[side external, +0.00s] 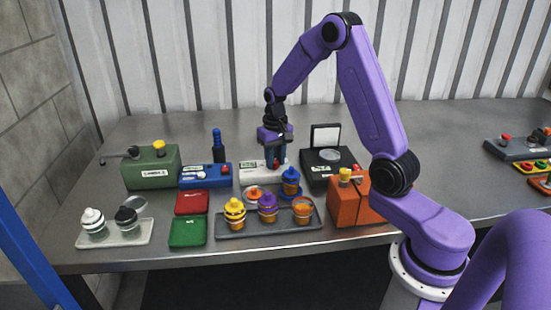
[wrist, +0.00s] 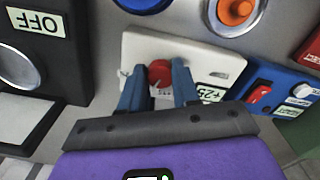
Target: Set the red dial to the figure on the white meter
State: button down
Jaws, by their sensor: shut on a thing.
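The white meter (side external: 254,173) is a low white box in the middle of the grey bench; it fills the centre of the wrist view (wrist: 146,47). The red dial (wrist: 160,73) sits on its top face. My gripper (wrist: 158,92) has its blue fingers on either side of the dial and is shut on it. In the side view my gripper (side external: 276,161) points straight down at the meter, with the fingers covering part of it. A pale label (wrist: 212,93) with dark figures is on the meter, partly cut off by my gripper; I cannot read it surely.
A blue switch box (side external: 205,175) stands close on the left, a black box (side external: 325,180) with a raised lid on the right. A grey tray (side external: 268,224) of several coloured pots is in front. An orange box (side external: 350,207) stands front right.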

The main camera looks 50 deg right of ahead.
jog(key=m, duration=0.3)
jog(key=shift+m, duration=0.4)
jog(key=shift+w+a+m, duration=0.1)
jog(key=shift+m, duration=1.8)
jog(key=c, duration=0.8)
grip_release()
notch_tip(320, 180, up, 18)
jog(key=shift+f, duration=0.25)
